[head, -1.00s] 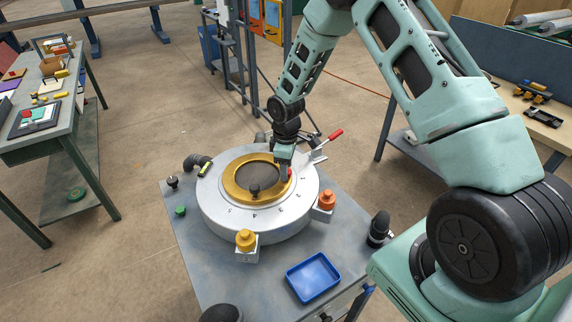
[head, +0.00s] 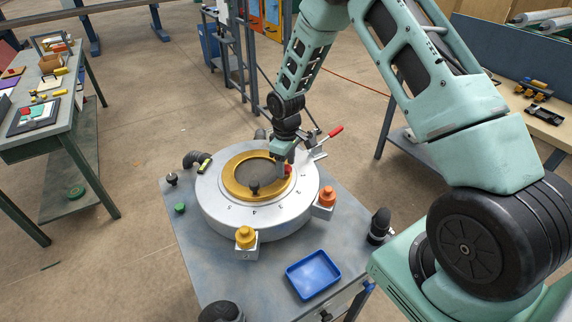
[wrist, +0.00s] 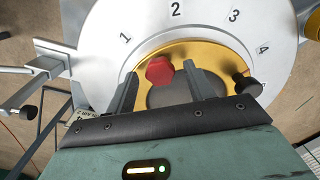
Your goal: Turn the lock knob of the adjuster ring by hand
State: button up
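The gold adjuster ring (head: 238,191) lies on a round white, numbered housing (head: 215,205) on the grey table. A red faceted knob (head: 288,169) sits on the ring's right side; it also shows in the wrist view (wrist: 160,70). A black knob (head: 254,188) stands on the ring's near side, right of the red one in the wrist view (wrist: 246,86). My gripper (head: 282,172) points down at the red knob. In the wrist view my gripper (wrist: 160,72) is open, with the red knob between its fingertips and small gaps seeming to show on both sides.
A red-handled toggle clamp (head: 322,143) stands right behind the housing. Orange (head: 327,197) and yellow (head: 245,237) knobs sit on brackets at the housing's edge. A blue tray (head: 313,274) lies on the table's near part. A green cap (head: 180,208) lies at left.

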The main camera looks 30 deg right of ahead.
jog(key=shift+r+p, duration=2.1)
jog(key=shift+r, duration=1)
